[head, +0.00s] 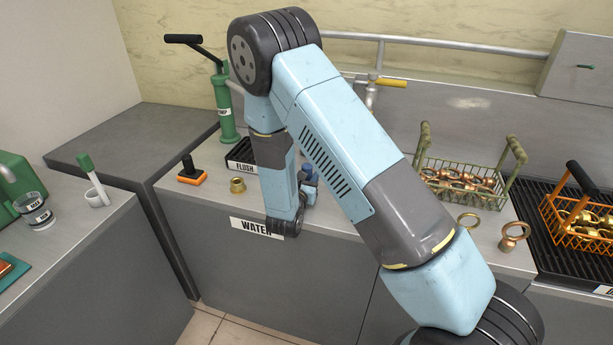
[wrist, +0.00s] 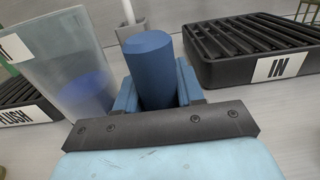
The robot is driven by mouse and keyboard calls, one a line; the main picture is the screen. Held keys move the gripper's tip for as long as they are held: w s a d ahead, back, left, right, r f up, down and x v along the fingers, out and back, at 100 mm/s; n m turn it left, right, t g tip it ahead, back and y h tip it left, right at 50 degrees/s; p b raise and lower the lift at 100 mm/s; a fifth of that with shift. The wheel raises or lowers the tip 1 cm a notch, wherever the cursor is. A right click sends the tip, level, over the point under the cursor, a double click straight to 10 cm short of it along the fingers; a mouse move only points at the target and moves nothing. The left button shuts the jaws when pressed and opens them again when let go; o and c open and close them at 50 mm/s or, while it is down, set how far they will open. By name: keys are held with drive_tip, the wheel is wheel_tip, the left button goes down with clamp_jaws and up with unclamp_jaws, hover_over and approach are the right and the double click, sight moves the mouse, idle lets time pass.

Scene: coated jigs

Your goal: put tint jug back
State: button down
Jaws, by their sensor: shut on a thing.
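In the wrist view a thick blue upright handle (wrist: 150,65) stands between the two blue fingers of my gripper (wrist: 155,92), which are shut on it. Directly left of it is a clear jug body (wrist: 55,60) with blue liquid low inside and part of a white label; it looks like the tint jug, with the blue piece as its handle. In the head view my arm hides most of the jug and gripper. Only small dark blue parts (head: 308,178) show beside my wrist, over the front of the back counter. I cannot tell whether the jug touches the counter.
A black FLUSH tray (head: 240,158) lies behind my wrist, near a green pump (head: 224,105). A brass fitting (head: 237,185) and an orange-based tool (head: 191,175) are left. A wire basket (head: 440,178) and an orange basket (head: 560,215) stand right. A slatted IN tray (wrist: 250,45) is close right.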

drive_tip(key=c, duration=0.7)
unclamp_jaws()
drive_tip(key=shift+d, duration=0.1)
drive_tip(key=shift+r, duration=0.1)
drive_tip(key=v, duration=1.2)
